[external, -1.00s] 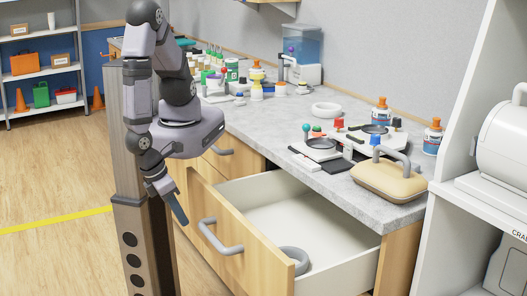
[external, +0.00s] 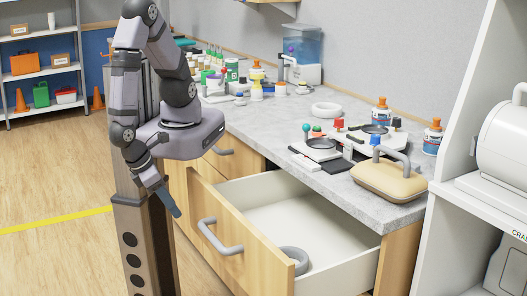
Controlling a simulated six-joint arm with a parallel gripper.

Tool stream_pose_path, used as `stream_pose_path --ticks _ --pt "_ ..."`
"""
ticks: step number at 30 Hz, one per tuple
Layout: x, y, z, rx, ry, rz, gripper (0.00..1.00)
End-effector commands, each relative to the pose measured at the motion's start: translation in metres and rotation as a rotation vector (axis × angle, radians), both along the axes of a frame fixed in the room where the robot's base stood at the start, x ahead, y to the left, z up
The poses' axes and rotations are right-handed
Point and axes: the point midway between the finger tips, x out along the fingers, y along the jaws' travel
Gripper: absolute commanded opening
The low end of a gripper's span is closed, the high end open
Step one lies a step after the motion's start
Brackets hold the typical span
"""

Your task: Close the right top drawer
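The right top drawer (external: 215,235) is pulled well out from under the grey counter. It has a wooden front with a grey bar handle (external: 219,238) and a pale inside. A grey ring (external: 294,258) lies inside it near the front. My gripper (external: 174,210) points down and to the right, in front of the drawer front and to the left of the handle in the picture. It appears apart from the handle. Its fingers are small and seen from the side, so I cannot tell whether they are open or shut.
The counter (external: 270,130) holds bottles, a tan case (external: 388,181) with a grey handle, a white ring (external: 326,109) and small instruments. Another drawer handle (external: 222,151) is further left. A white shelf unit with a machine (external: 505,140) stands at right. The floor at left is clear.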

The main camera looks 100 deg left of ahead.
Motion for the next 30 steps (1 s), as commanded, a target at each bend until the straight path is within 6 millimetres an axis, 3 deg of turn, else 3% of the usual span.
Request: stream_pose_path --ticks 1,5,9,15,20,24,30 --pt "-0.003 0.012 -0.019 0.051 -0.005 -0.021 0.36" --pt "-0.009 0.023 -0.059 0.143 -0.019 -0.077 0.36" --pt "-0.009 0.018 -0.104 0.216 -0.05 -0.175 0.36" --pt "0.013 -0.003 -0.142 0.403 -0.133 -0.435 0.36" --pt "0.041 -0.044 -0.129 0.626 -0.179 -0.725 0.36" --pt "0.056 -0.081 -0.098 0.799 -0.199 -0.91 0.36" --pt "0.072 -0.098 -0.055 1.104 -0.166 -1.084 0.36"
